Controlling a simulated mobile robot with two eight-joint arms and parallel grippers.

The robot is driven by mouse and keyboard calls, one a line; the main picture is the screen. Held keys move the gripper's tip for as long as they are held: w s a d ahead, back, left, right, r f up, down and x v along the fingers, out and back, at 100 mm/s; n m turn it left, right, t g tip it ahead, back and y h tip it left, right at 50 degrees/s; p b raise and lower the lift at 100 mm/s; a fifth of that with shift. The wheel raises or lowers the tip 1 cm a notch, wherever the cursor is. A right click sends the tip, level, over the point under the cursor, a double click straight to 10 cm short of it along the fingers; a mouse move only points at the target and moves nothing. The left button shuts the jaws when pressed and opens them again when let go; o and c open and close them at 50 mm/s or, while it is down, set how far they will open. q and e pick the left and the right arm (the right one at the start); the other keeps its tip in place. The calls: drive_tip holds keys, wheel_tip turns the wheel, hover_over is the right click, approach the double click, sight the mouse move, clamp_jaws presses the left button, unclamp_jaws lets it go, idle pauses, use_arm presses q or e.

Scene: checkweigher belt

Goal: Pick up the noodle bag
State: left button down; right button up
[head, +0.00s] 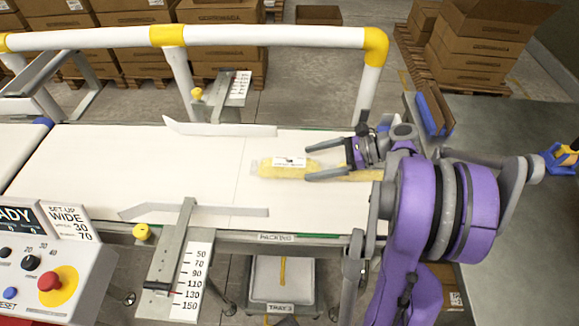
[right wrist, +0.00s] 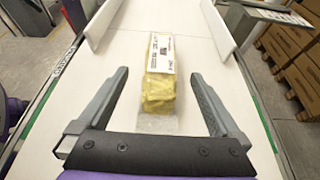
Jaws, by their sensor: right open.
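The noodle bag (head: 285,168) is a yellow packet with a white label, lying flat on the white belt (head: 90,165). My right gripper (head: 306,160) is open at the bag's right end in the head view. In the right wrist view the bag (right wrist: 160,85) lies ahead, between the lines of the two open fingers (right wrist: 160,90), its clear near end close to the palm. I cannot tell whether a finger touches it. Something yellow (head: 358,175) shows behind the gripper on the belt, partly hidden by my arm. My left gripper is not in view.
A white and yellow guard rail (head: 270,36) runs behind. A control panel (head: 45,260) stands at front left. A grey table (head: 510,200) is at right.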

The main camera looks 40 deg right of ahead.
sight(295, 165)
drive_tip(key=x, duration=0.6)
drive_tip(key=shift+d, duration=0.1)
drive_tip(key=shift+r, duration=0.1)
clamp_jaws()
idle(0.3)
